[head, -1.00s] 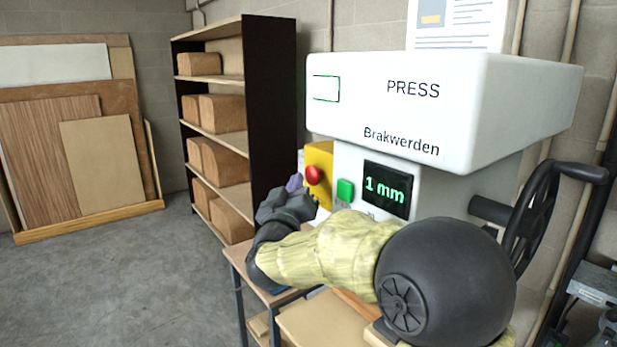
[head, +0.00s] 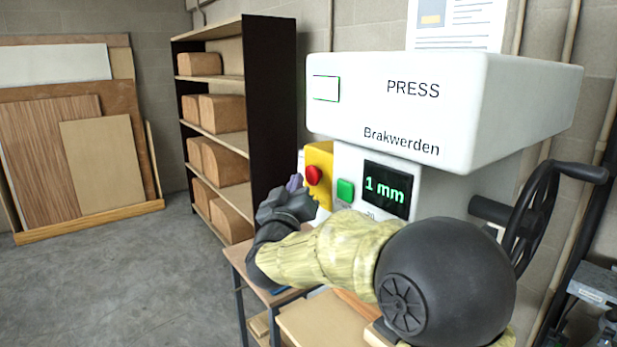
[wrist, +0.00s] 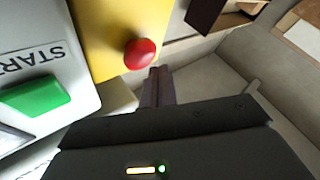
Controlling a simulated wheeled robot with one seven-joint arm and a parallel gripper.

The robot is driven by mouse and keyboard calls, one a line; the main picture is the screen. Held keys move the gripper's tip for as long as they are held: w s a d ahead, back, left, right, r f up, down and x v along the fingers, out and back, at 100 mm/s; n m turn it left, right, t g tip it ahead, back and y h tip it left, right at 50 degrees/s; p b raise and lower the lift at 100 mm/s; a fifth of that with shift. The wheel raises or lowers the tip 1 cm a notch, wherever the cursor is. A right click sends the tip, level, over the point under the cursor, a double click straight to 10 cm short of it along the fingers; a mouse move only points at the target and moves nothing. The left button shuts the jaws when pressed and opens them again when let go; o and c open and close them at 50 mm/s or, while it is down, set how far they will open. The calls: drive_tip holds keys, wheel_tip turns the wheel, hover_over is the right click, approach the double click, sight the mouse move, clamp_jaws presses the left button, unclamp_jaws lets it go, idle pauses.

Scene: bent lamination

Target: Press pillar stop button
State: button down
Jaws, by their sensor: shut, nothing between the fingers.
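The red stop button (head: 313,175) sits on a yellow box on the left side of the press pillar. In the wrist view the red button (wrist: 140,54) stands on the yellow face (wrist: 103,38), just beyond my fingertips. My gripper (wrist: 158,72) is shut and empty, with its tips close below and right of the button. I cannot tell whether they touch it. In the head view my gripper (head: 294,182) shows only as a small purple-grey piece beside the yellow box; my wrist hides the rest.
A green start button (wrist: 36,96) lies left of the yellow box; it also shows in the head view (head: 345,190). The white press head (head: 400,105) overhangs the panel. A shelf with brown blocks (head: 222,125) stands behind.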

drive_tip(key=shift+w+d, duration=0.1)
drive_tip(key=shift+d, duration=0.05)
drive_tip(key=shift+w+d, duration=0.15)
drive_tip(key=shift+d, duration=0.1)
drive_tip(key=shift+w+d, duration=0.3)
drive_tip(key=shift+d, duration=0.15)
idle(1.3)
idle(0.4)
drive_tip(key=shift+s+a+b, duration=0.35)
drive_tip(key=shift+s+a, duration=0.2)
drive_tip(key=shift+a, duration=0.25)
drive_tip(key=s+a, duration=0.2)
drive_tip(key=a, duration=0.2)
drive_tip(key=shift+s+a, duration=0.1)
drive_tip(key=shift+s, duration=0.3)
